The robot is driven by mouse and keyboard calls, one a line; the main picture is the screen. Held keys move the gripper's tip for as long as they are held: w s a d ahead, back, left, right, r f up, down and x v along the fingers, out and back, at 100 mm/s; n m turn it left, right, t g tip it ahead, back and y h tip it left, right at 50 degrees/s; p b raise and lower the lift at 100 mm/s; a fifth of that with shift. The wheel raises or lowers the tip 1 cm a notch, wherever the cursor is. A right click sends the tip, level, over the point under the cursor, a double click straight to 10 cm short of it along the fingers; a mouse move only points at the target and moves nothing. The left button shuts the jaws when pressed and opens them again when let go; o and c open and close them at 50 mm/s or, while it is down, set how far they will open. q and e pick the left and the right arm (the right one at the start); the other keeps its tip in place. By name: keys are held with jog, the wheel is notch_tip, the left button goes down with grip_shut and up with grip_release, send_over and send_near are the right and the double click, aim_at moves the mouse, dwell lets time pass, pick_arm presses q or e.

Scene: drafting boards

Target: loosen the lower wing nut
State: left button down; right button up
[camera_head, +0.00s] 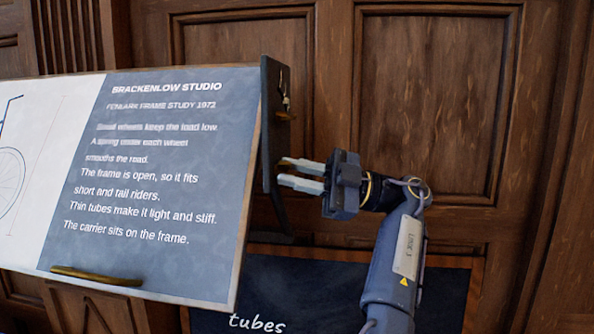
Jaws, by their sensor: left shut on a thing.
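The fingers are a little apart and shut on the lower wing nut, which is mostly hidden at the fingertips against the bracket's edge. Another wing nut, the upper one (284,103), shows small and brassy higher on the bracket, clear of the gripper.
The drafting board (170,250) fills the left side, with a printed sheet and a brass ledge piece (96,276) low on it. A dark framed chalkboard (300,290) stands below.

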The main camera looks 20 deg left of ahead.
dwell(0.4)
pick_arm(q)
jog(key=c, duration=1.3)
grip_release()
jog(key=p+v, duration=0.7)
jog(key=p, duration=0.4)
jog(key=shift+w+d, duration=0.2)
jog(key=shift+d, duration=0.15)
jog(key=shift+f, duration=0.1)
